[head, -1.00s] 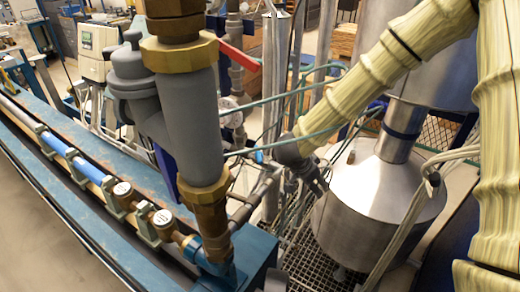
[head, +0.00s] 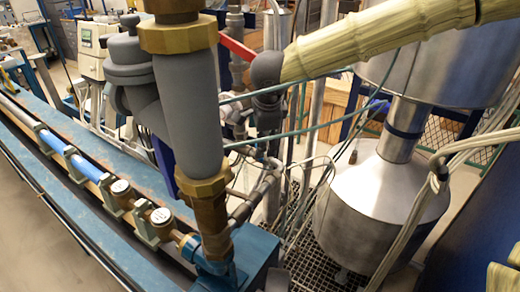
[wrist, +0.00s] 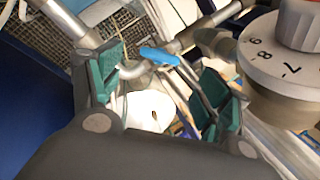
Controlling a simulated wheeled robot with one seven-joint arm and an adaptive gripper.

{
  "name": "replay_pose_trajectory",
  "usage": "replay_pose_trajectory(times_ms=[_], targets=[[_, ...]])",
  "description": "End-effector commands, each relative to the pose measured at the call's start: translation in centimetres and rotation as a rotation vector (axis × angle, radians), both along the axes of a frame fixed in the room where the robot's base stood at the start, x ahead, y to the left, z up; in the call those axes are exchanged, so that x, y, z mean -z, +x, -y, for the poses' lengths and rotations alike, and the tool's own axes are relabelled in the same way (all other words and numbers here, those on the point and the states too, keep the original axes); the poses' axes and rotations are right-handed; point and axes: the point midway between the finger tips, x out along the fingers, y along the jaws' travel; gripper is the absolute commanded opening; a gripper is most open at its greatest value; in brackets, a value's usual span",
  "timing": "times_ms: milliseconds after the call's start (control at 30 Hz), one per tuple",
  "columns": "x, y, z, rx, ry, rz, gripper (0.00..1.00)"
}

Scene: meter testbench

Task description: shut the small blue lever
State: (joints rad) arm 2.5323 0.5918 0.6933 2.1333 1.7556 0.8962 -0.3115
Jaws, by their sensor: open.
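The small blue lever (wrist: 160,57) shows in the wrist view on a thin metal pipe, beyond and between my fingertips. I cannot make it out clearly in the head view. My gripper (wrist: 160,82) is open, with its green-padded fingers apart and nothing held between them. In the head view my gripper (head: 268,103) hangs at the end of my arm, right of the thick grey pipe and in front of thin green hoses. Its fingertips are hard to see there. I cannot tell how far the lever is turned.
A dial with numbers (wrist: 290,72) stands close to my right finger in the wrist view. A red lever (head: 237,48) and a larger blue handle (head: 164,165) flank the grey pipe (head: 190,115). A steel vessel (head: 375,205) stands at right, and green hoses (head: 310,130) cross the middle.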

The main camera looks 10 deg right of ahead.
Motion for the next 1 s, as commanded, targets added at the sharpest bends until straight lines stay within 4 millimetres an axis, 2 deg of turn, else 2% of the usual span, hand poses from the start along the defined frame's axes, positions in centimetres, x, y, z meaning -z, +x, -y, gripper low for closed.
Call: replay_pose_trajectory(times_ms=[200,400,600,900,1000], targets=[[3.3,1.3,0.0,-0.001,-0.003,-0.003,0.77],[5.5,2.2,-0.1,-0.001,-0.002,-0.002,0.77],[6.6,2.6,0.0,-0.001,-0.001,-0.001,0.77],[6.7,2.7,0.0,-0.001,-0.001,0.0,0.77],[6.7,2.7,0.0,-0.001,-0.001,0.0,0.6]])
